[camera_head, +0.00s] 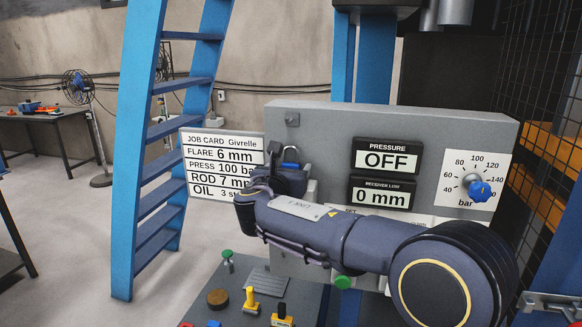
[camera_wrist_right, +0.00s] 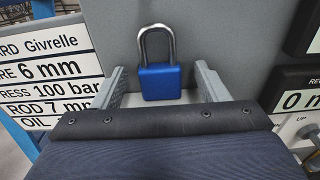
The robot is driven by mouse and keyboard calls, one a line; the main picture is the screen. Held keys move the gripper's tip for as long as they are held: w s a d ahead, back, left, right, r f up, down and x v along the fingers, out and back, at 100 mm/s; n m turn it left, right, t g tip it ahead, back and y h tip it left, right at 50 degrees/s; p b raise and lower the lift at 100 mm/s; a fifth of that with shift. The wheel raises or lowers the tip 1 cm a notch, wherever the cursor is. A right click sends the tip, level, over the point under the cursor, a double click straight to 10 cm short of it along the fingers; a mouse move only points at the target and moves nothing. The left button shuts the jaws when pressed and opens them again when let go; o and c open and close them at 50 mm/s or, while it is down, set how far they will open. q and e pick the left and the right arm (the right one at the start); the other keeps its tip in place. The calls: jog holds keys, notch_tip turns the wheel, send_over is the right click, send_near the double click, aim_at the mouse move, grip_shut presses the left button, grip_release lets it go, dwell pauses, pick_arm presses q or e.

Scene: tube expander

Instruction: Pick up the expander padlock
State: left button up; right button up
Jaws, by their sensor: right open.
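The expander padlock (camera_wrist_right: 160,82) has a blue body and a silver shackle. In the right wrist view it stands upright against the grey panel, between the two fingers of my right gripper (camera_wrist_right: 158,88). The fingers are open, with a gap on each side of the padlock. In the head view the padlock (camera_head: 291,157) shows just above my right gripper (camera_head: 280,168), partly hidden by it, at the left part of the panel. My left gripper is not in either view.
Below is a bench with buttons and levers (camera_head: 250,298). A blue ladder (camera_head: 150,130) stands left.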

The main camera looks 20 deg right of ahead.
jog(key=c, duration=1.2)
jog(key=shift+r, duration=0.5)
jog(key=shift+s+a+r+b, duration=0.15)
jog(key=shift+s+r, duration=0.05)
jog(key=shift+r, duration=0.4)
jog(key=shift+s+a+r+b, duration=0.15)
jog(key=shift+r, duration=0.45)
jog(key=f+b+v, duration=0.1)
jog(key=b+v, duration=0.2)
jog(key=v, duration=1.4)
jog(key=shift+b, duration=0.3)
